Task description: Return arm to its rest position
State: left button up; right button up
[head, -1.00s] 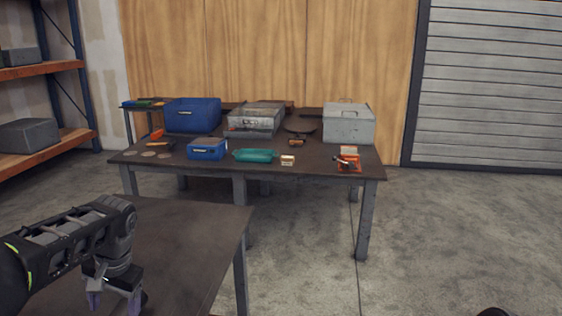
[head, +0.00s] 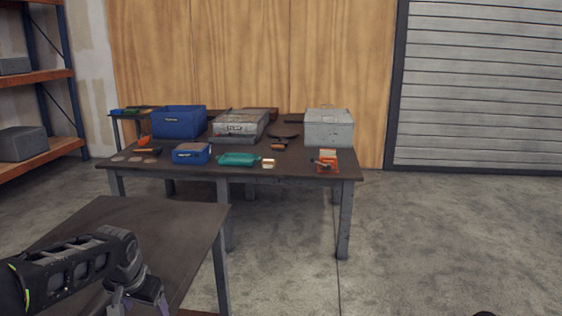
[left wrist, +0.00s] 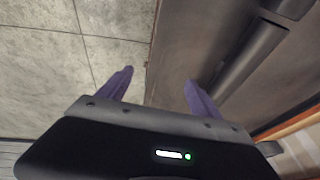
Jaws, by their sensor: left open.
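My left gripper (left wrist: 158,88) shows in the left wrist view with its two purple fingers apart and nothing between them. Beyond the fingers are the concrete floor and a dark brown surface. In the head view my left arm comes in at the lower left, over the near table (head: 150,222). The left gripper (head: 137,308) there is at the bottom edge and partly cut off. My right gripper is not seen; only a small dark shape shows at the bottom right edge, too little to identify.
A far table (head: 290,165) holds a blue bin (head: 179,122), a small blue box (head: 191,153), a grey case (head: 240,124), a grey metal box (head: 329,128), a teal container (head: 238,159) and an orange item (head: 327,163). Shelves (head: 45,150) stand left. Floor at right is clear.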

pick_arm(q)
jog(key=s+d+f+n+t+h, duration=0.1)
jog(key=s+d+f+h, duration=0.1)
jog(key=d+f, duration=0.75)
jog(key=s+d+f+h, duration=0.2)
jog(key=d+f, duration=0.6)
jog(key=f, duration=0.3)
jog(key=s+d+f+g, duration=0.1)
jog(key=s+d+f, duration=0.1)
jog(key=s+f, duration=0.3)
jog(key=s+d+f+n+g+h, duration=0.1)
jog(key=s+d+f, duration=0.2)
jog(key=s, duration=0.8)
jog(key=s+d+f+n+g, duration=0.1)
jog(key=s+d+f+g, duration=0.1)
jog(key=s+f, duration=0.5)
jog(key=shift+s+d, duration=0.6)
jog(key=shift+s, duration=0.2)
